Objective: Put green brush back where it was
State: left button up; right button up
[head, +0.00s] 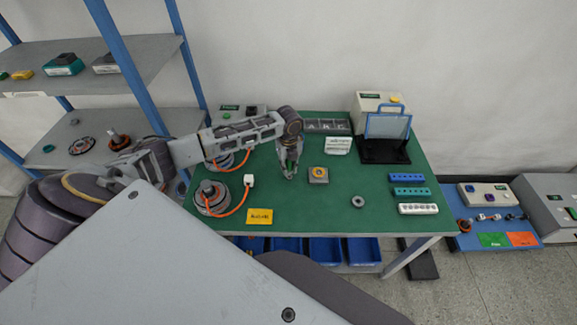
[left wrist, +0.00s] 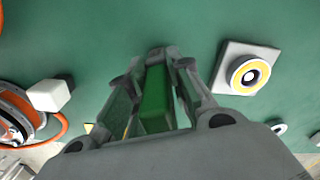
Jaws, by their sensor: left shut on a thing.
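My left gripper (head: 289,174) reaches over the middle of the green table (head: 320,215) from the left. In the left wrist view the gripper (left wrist: 155,60) is shut on a green block-like thing, which I take as the green brush (left wrist: 155,105). The brush stands between the two fingers, and its far end is partly hidden by the fingertips. In the head view the gripper hides the brush against the green table top. I cannot tell whether it touches the table. My right gripper is not in view.
A grey block with a yellow ring (head: 318,174) stands just right of the gripper. Two motors with orange cables, one of them in front (head: 212,197), stand at left. Blue, teal and white racks (head: 418,208) lie at right. A blue-framed screen (head: 388,127) stands behind. The front middle is clear.

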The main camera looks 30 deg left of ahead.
pick_arm(q)
jog(key=shift+f, duration=0.15)
jog(key=o, duration=0.9)
notch_tip(320, 180, up, 12)
jog(key=shift+r+b, duration=0.15)
jog(key=shift+b, duration=0.45)
dwell(0.4)
